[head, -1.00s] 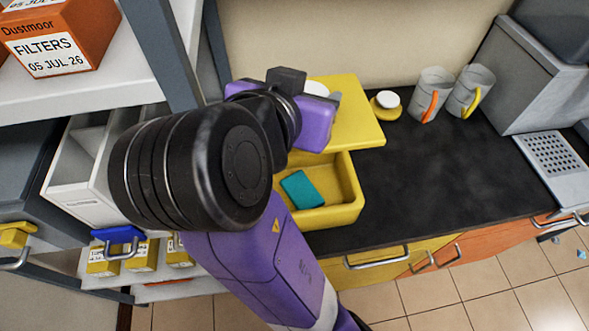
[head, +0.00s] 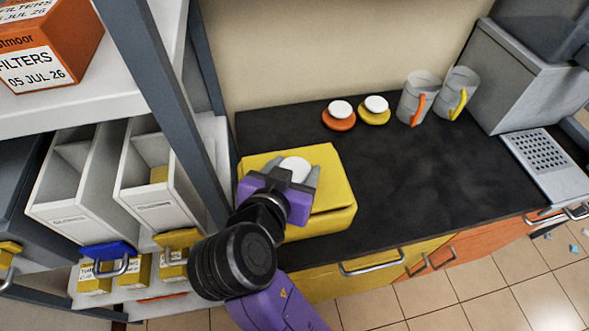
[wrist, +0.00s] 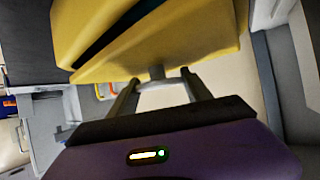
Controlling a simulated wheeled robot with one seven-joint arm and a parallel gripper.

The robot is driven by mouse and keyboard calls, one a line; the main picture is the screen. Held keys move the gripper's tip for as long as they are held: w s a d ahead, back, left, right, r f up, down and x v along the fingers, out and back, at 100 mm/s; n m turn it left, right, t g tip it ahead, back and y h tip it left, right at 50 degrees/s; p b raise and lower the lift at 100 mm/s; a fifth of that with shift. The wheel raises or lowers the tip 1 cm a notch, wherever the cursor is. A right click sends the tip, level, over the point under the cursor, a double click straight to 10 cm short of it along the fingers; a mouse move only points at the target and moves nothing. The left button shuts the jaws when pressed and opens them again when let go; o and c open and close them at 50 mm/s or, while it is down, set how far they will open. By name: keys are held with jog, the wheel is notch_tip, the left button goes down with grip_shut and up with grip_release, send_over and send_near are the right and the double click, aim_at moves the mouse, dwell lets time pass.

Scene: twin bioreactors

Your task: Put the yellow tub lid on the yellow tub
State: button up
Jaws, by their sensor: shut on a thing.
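The yellow tub lid (head: 328,178) is a flat yellow plate with a white knob (head: 296,167). My gripper (head: 294,174) is shut on that knob from the near side. The lid is over the yellow tub (head: 335,220) on the dark counter and hides its inside in the head view. In the wrist view the gripper (wrist: 160,80) holds the knob, with the lid (wrist: 200,52) beyond it. A dark gap shows there between part of the lid and the tub (wrist: 75,25), so the lid does not look flush all round.
An orange cap (head: 338,120) and a yellow cap (head: 374,114) lie at the back wall. Two jugs (head: 415,100) and a grey unit (head: 520,75) stand to the right. A shelf post (head: 165,110) and white bins (head: 80,185) are close on the left. The middle counter is clear.

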jog(key=shift+f, duration=0.3)
jog(key=shift+f, duration=0.15)
jog(key=o, duration=1.5)
jog(key=shift+r, duration=0.2)
jog(key=v, duration=1.2)
